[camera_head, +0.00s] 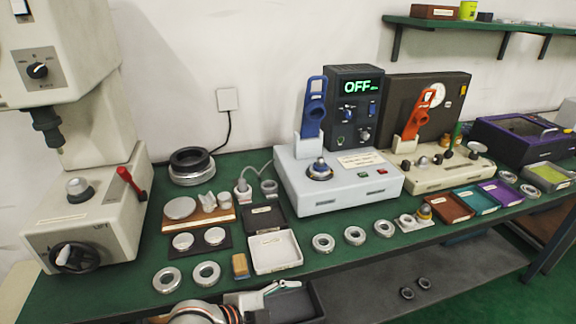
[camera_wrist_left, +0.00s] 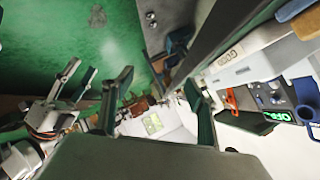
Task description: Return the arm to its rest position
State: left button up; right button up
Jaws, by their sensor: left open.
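My left gripper (camera_head: 284,291) is low at the front of the bench in the head view, its arm coming in from the bottom left. It is partly cut off by the lower edge. In the left wrist view its two dark fingers (camera_wrist_left: 155,105) stand wide apart with nothing between them. My right gripper (camera_wrist_left: 75,85) shows at the left of the left wrist view, its fingers apart and empty, over the green floor. It is not seen in the head view.
The green bench (camera_head: 130,285) carries a press (camera_head: 90,200), a white tray (camera_head: 275,251), several metal rings (camera_head: 323,243), a grey device (camera_head: 340,185) and a display reading OFF (camera_head: 358,88). A lower shelf (camera_head: 450,270) holds two dark rings. Free floor lies right.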

pick_arm(q)
jog(key=s+a+f+n+t+y, duration=0.2)
jog(key=s+a+f+n, duration=0.4)
jog(key=a, duration=0.4)
jog(key=s+a+f+n+t+y, duration=0.2)
jog(key=s+a+f+n+y, duration=0.2)
jog(key=a+f+n, duration=0.5)
jog(key=shift+s+a+f+n+y, duration=0.25)
jog(key=shift+s+a+n+y, duration=0.15)
jog(key=shift+s+a, duration=0.65)
